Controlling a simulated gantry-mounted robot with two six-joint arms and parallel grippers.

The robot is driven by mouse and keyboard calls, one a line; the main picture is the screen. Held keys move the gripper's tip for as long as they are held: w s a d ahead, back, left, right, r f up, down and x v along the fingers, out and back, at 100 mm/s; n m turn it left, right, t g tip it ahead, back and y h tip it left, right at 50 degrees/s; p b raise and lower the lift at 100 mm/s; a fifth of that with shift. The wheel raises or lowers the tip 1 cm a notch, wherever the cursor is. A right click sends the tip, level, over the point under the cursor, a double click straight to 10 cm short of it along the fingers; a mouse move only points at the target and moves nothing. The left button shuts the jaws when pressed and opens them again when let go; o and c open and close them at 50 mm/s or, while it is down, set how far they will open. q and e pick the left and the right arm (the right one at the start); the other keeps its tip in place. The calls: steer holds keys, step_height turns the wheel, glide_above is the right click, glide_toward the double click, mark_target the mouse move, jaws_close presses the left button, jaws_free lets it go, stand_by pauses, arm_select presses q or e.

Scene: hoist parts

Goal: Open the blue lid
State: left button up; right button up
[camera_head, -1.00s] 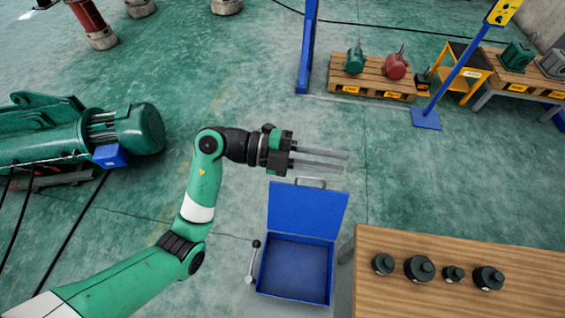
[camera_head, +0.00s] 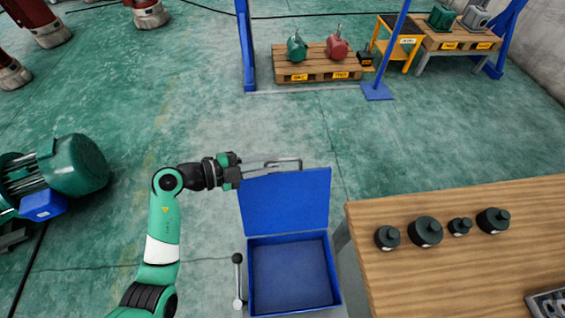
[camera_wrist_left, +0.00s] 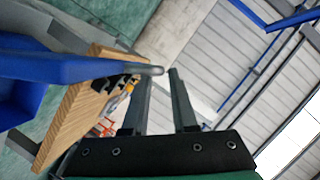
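The blue lid (camera_head: 285,203) stands raised at the back edge of the blue box (camera_head: 292,270), and the box's inside is exposed. A metal handle (camera_head: 297,161) sits on the lid's top edge. My left gripper (camera_head: 270,165) is beside the handle, its fingers along the lid's top edge. In the left wrist view my left gripper (camera_wrist_left: 160,72) has its two fingers apart. The handle's rounded end (camera_wrist_left: 154,70) lies at the gap by the fingertips; I cannot tell whether it touches them. The lid (camera_wrist_left: 75,66) shows edge-on there. My right gripper is out of view.
A lever with a black knob (camera_head: 238,258) stands just left of the box. A wooden table (camera_head: 450,275) with several dark round parts is close on the right. A pallet (camera_head: 320,72) with machine parts is farther back. The floor behind the lid is clear.

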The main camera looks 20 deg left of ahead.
mark_target(278, 161)
arm_select(q)
steer(key=b+x, duration=0.1)
steer(key=x, duration=0.3)
jaws_close()
stand_by(1.4)
